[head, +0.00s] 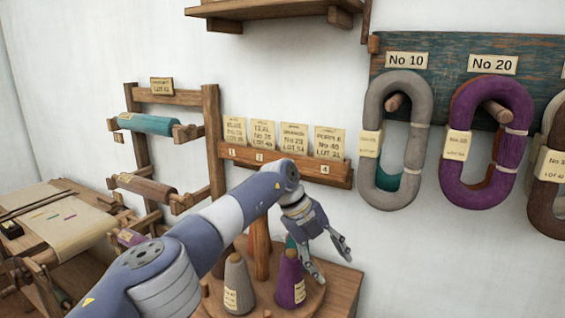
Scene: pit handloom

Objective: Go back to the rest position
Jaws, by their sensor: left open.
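My left gripper (328,262) shows in the head view at the lower middle, at the end of my blue and grey arm. Its fingers are spread open and point down and to the right. Nothing is between them. It hangs above or in front of a round wooden stand with yarn cones; I cannot tell the exact distance. A purple cone (290,280) and a grey cone (236,284) stand there, and a teal cone is mostly hidden behind my gripper. My right gripper is not in view.
Hanks of grey yarn (368,140) and purple yarn (455,175) hang from a blue board at right. A card rack (285,166) is on the wall. A roller rack (213,140) and a loom with cloth (60,225) stand at left. A shelf (270,9) is above.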

